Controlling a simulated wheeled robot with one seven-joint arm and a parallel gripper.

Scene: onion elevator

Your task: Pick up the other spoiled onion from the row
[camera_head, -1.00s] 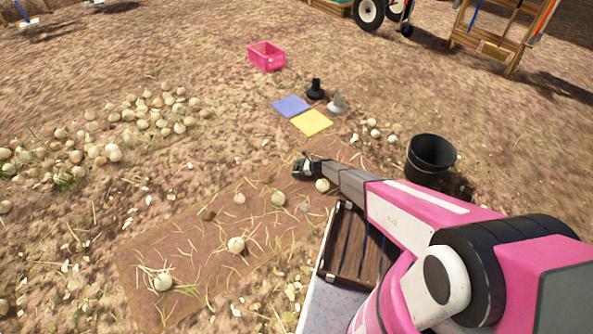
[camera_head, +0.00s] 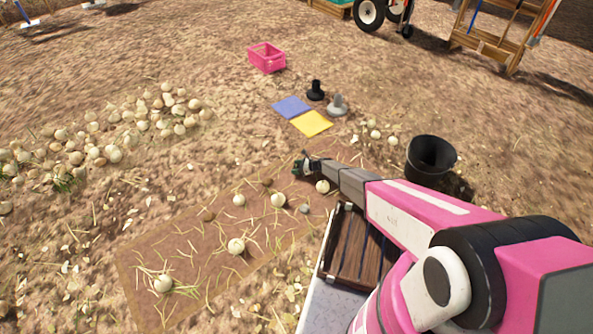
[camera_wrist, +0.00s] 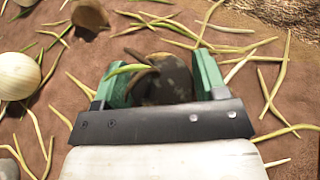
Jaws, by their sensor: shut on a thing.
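My gripper (camera_wrist: 155,88) is shut on a dark, mottled brown onion (camera_wrist: 172,82) with a dry stem, between its green fingers. It looks like the spoiled onion. The lower part of this onion is hidden behind the gripper's dark bar. In the head view my gripper (camera_head: 304,167) is low over the far right end of the brown row strip (camera_head: 185,245), and the held onion cannot be made out there. Pale onions (camera_head: 278,200) lie along the row, one (camera_head: 322,186) close to my gripper. A brown lump (camera_wrist: 90,14) lies ahead and left in the wrist view.
A slatted wooden crate (camera_head: 362,245) is near my base. Blue (camera_head: 291,106) and yellow (camera_head: 312,123) squares, a pink crate (camera_head: 267,57) and a large onion heap (camera_head: 95,150) lie farther off.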

